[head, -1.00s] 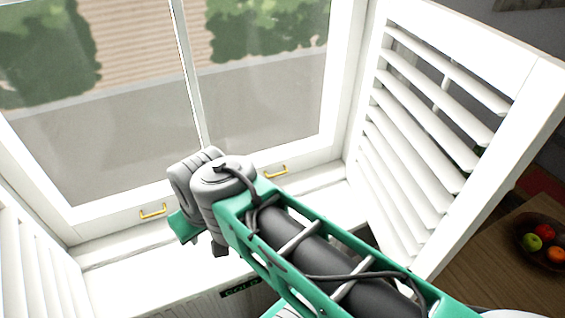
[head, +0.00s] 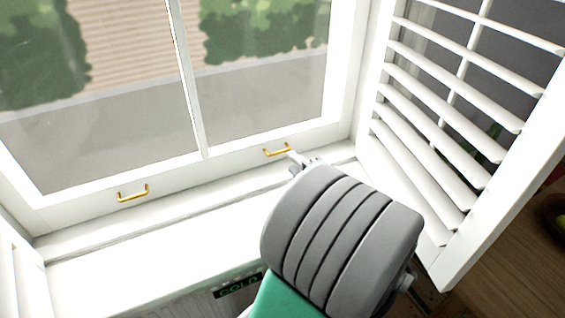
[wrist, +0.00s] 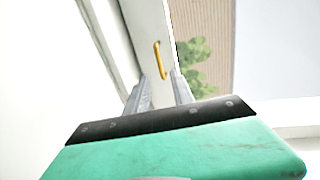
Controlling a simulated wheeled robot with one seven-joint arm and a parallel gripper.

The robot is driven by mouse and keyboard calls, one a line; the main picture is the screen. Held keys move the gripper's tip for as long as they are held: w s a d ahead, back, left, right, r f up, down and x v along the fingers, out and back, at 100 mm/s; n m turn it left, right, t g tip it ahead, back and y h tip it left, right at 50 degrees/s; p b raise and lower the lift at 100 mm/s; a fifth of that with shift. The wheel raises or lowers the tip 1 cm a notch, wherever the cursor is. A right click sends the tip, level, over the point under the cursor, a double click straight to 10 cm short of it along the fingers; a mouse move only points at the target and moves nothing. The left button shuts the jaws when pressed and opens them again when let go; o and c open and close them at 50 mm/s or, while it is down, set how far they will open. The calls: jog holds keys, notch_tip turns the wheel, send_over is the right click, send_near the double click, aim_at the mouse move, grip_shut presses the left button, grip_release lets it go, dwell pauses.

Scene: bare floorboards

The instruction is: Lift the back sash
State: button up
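The white window sash (head: 212,165) stands at the back of the head view, its bottom rail down at the sill. Its rail bears two brass handles, a left one (head: 132,193) and a right one (head: 277,150). My gripper (head: 298,158) is at the right handle, mostly hidden behind my grey wrist. In the wrist view my gripper (wrist: 160,76) has its two fingers apart, with the brass handle (wrist: 158,58) in line with the gap between them. Contact with the handle cannot be told.
An open white louvred shutter (head: 440,130) stands close on the right, and part of another (head: 18,270) shows at the left. The white sill (head: 150,255) is clear. A dark label (head: 238,287) is below it. A wooden table (head: 500,260) is at the lower right.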

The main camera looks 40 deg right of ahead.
aim_at(281, 152)
jog(key=x, duration=0.7)
jog(key=shift+w+a, duration=0.1)
jog(key=shift+w, duration=0.05)
grip_shut()
dwell(1.1)
